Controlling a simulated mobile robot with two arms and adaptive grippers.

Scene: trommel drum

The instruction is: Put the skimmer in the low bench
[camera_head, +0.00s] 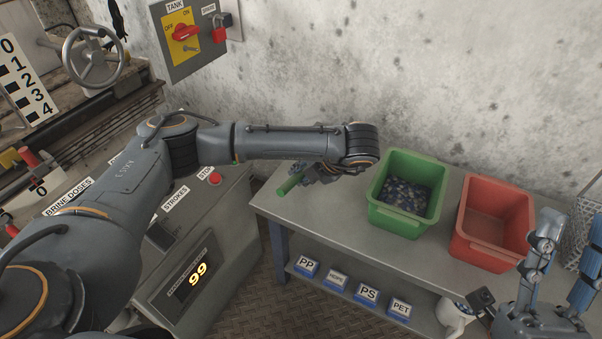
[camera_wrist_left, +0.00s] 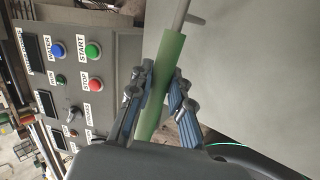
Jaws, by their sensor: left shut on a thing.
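The skimmer's green handle (camera_head: 290,184) shows at the left end of the low bench (camera_head: 335,225). My left gripper (camera_head: 325,173) is shut on this handle, over the bench's left back part. In the left wrist view the green handle (camera_wrist_left: 160,85) runs between the two fingers of the left gripper (camera_wrist_left: 162,88), with a grey rod coming out of its upper end. The skimmer's head is not visible. My right gripper (camera_head: 563,262) is at the lower right, its fingers spread, with nothing seen between them.
A green bin (camera_head: 403,222) with dark flakes and an empty red bin (camera_head: 490,255) stand on the bench. Blue labelled blocks (camera_head: 367,294) sit on its lower shelf. A control cabinet (camera_head: 205,240) stands left of the bench. The bench's front left top is clear.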

